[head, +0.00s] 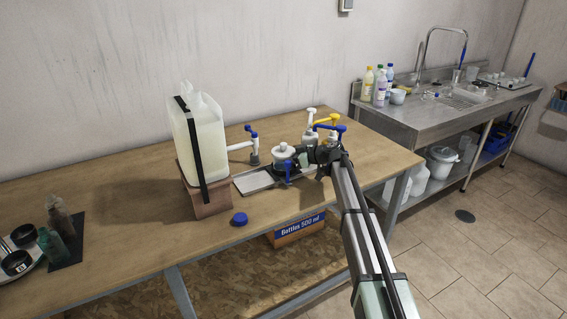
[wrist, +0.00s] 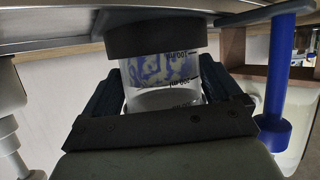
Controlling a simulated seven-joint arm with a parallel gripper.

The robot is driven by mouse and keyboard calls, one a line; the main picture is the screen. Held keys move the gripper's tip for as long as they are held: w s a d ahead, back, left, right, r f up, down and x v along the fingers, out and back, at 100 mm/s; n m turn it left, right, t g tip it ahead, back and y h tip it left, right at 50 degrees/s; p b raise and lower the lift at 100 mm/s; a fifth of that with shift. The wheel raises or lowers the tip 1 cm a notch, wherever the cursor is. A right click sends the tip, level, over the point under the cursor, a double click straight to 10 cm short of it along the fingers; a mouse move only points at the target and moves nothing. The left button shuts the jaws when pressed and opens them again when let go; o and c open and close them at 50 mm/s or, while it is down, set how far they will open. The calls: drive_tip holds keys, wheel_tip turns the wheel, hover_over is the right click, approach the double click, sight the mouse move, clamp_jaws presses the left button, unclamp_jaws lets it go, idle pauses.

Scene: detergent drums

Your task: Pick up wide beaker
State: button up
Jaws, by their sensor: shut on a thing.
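The wide beaker (wrist: 160,72) is clear with printed graduation marks and a dark band at one end. It fills the middle of the wrist view, which appears upside down. My gripper (wrist: 160,92) has its dark fingers on both sides of the beaker and is shut on it. In the head view my gripper (head: 318,158) is over the right part of the wooden table, beside the metal tray. The beaker is mostly hidden there by my gripper. I cannot tell whether it touches the surface.
A large canister (head: 197,135) stands on a wooden stand (head: 203,190) to the left. Pump bottles (head: 309,132) stand behind my gripper. A blue tap (head: 288,170) is close on its left, and the metal tray (head: 254,181) lies beyond. A blue cap (head: 239,219) lies near the front edge.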

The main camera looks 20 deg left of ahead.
drive_tip(key=shift+c, duration=0.9)
drive_tip(key=shift+r, duration=0.1)
wheel_tip(320, 180, up, 10)
drive_tip(key=shift+f, duration=0.1)
drive_tip(key=o, duration=0.6)
drive_tip(key=c, duration=0.6)
